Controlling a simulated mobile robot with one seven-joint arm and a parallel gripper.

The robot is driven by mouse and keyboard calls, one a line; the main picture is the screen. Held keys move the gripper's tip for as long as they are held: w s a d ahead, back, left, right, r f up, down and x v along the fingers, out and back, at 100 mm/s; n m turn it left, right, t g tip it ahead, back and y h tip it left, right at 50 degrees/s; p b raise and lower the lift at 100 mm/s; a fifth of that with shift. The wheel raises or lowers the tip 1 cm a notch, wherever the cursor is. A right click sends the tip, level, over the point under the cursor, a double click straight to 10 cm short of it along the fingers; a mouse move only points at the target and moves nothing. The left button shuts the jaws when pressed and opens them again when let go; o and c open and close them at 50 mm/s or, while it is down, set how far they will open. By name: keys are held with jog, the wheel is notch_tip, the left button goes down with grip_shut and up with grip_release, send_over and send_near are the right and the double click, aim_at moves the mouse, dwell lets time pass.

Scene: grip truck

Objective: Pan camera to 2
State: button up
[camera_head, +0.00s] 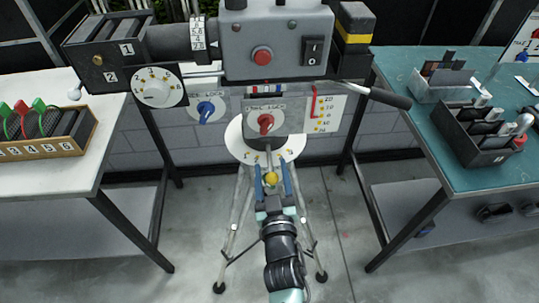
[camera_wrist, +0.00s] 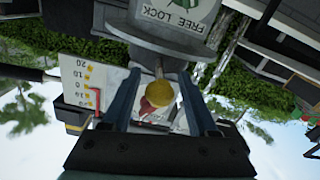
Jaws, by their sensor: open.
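The grey film camera (camera_head: 275,48) stands on a tripod (camera_head: 238,215). Below its head is a round white pan dial (camera_head: 240,145) with small marks along its front edge; the numbers are too small to read surely. A yellow ball knob (camera_head: 271,178) on a short stem sticks out toward me below the dial. My gripper (camera_head: 272,175) is open, with its two blue fingers on either side of the knob. In the wrist view the knob (camera_wrist: 162,97) lies between the spread fingers (camera_wrist: 160,100), with a gap visible on each side. The dial's pointer is hidden or unclear.
A red FREE/LOCK knob (camera_head: 266,123) sits above the dial, and a blue lock knob (camera_head: 206,110) to its left. A pan handle (camera_head: 388,97) juts right. A white table (camera_head: 105,140) stands left and a teal table (camera_head: 440,150) right.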

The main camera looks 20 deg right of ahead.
aim_at(268, 145)
jog(key=shift+x, duration=2.1)
grip_shut()
